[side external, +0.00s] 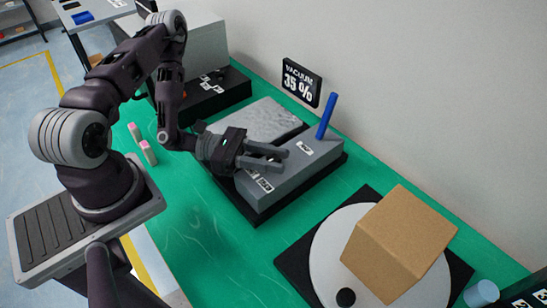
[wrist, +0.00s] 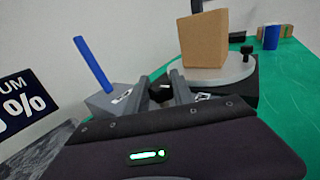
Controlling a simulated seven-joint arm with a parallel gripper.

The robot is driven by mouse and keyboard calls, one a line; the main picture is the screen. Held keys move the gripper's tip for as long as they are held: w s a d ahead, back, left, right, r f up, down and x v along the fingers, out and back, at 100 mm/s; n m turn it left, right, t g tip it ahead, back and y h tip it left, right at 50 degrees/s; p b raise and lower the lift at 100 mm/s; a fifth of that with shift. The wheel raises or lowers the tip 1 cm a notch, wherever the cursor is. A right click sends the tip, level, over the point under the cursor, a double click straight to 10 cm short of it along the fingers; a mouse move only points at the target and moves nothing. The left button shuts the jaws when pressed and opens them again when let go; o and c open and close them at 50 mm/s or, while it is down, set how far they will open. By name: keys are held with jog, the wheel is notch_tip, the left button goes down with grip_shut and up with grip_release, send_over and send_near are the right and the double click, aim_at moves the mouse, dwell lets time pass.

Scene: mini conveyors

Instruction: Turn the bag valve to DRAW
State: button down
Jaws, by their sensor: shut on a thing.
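A grey block (side external: 318,158) with small labels stands on a black base; the label text is too small to read. A blue lever (side external: 327,115) rises tilted from its far right end, and shows in the wrist view (wrist: 94,64) left of my fingers. My gripper (side external: 284,160) reaches low over the middle of the block, apart from the blue lever. In the wrist view my fingers (wrist: 163,86) close around a small dark part between them, apparently the bag valve's knob. It is mostly hidden, so its setting cannot be read.
A grey textured slab (side external: 262,120) lies behind the gripper. A cardboard box (side external: 402,243) sits on a white turntable (side external: 328,232) at the right. Pink-topped pieces (side external: 147,152) stand near my base. The green bench is clear in front.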

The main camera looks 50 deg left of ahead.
dwell(0.4)
jog(key=c, duration=1.1)
grip_release()
jog(key=v, duration=0.7)
jog(key=shift+s, duration=0.1)
